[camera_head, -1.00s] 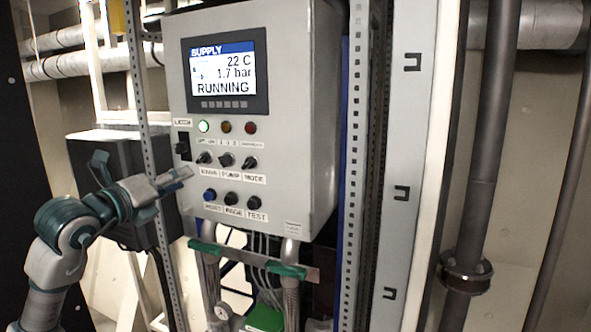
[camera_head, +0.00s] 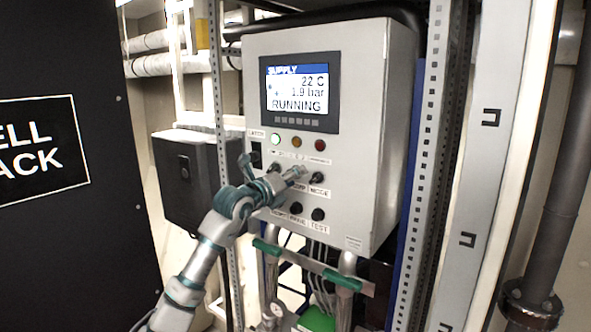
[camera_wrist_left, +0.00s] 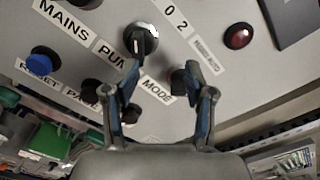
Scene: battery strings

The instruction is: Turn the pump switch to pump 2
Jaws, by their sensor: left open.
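The grey control panel (camera_head: 345,75) carries a row of black rotary switches. In the left wrist view the pump switch (camera_wrist_left: 141,40) is a black knob on a pale round collar, between the PUMP label and the "0 2" marks. Its exact setting is hard to read. The mode switch (camera_wrist_left: 180,82) is a black knob beside it. My left gripper (camera_wrist_left: 163,66) is open and empty in front of the panel, its left fingertip close to the pump switch; contact cannot be told. In the head view my left gripper (camera_head: 297,172) hides the pump switch. My right gripper is not in view.
The display (camera_head: 300,93) reads SUPPLY, 22 C, 1.9 bar, RUNNING. A green lamp (camera_head: 276,138) is lit. A blue button (camera_wrist_left: 42,60) and black buttons sit below the switches. A perforated upright (camera_head: 430,150) stands right of the panel, with a dark box (camera_head: 185,170) at left.

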